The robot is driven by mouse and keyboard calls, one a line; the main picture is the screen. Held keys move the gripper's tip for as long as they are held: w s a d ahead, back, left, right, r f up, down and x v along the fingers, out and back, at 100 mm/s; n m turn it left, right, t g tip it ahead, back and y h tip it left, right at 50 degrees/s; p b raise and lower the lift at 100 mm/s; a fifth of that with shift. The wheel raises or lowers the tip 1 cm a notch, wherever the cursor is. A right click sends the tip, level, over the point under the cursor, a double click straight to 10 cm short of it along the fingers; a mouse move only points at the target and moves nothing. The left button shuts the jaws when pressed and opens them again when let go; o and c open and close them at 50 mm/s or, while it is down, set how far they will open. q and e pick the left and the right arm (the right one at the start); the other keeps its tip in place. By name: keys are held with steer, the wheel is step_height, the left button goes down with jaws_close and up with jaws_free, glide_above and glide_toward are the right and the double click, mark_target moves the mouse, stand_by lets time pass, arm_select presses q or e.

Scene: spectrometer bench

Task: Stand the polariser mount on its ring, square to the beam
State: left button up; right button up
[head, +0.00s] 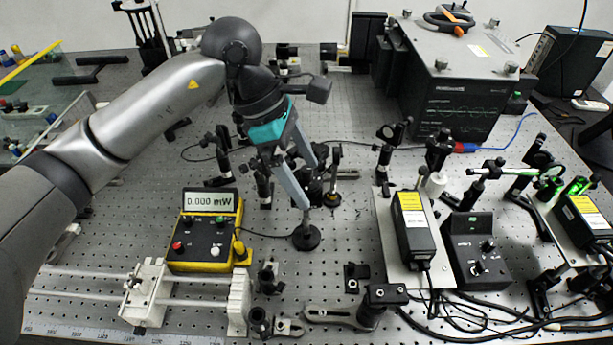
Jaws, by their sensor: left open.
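My left gripper (311,187) reaches down over the middle of the bench with its two grey fingers apart. A dark post mount on a round black base (307,238) stands upright right at the fingertips; it looks like the polariser mount. Its upper part is partly hidden by the fingers, and I cannot tell whether they touch it. Another short post mount (333,192), with a brass-coloured band at its foot, stands just behind and to the right. I cannot make out a ring on the bench under the nearer mount. My right gripper is not in view.
A yellow power meter (207,230) reading 0.000 mW stands left of the mount. Post mounts (264,185) (388,150) stand either side. A black box on a pale plate (413,225) is to the right. Slotted clamps (340,315) lie in front; bare bench (345,250) lies between.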

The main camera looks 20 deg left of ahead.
arm_select(q)
steer(key=v, duration=1)
steer(key=shift+r, duration=0.25)
steer(key=shift+a, duration=0.1)
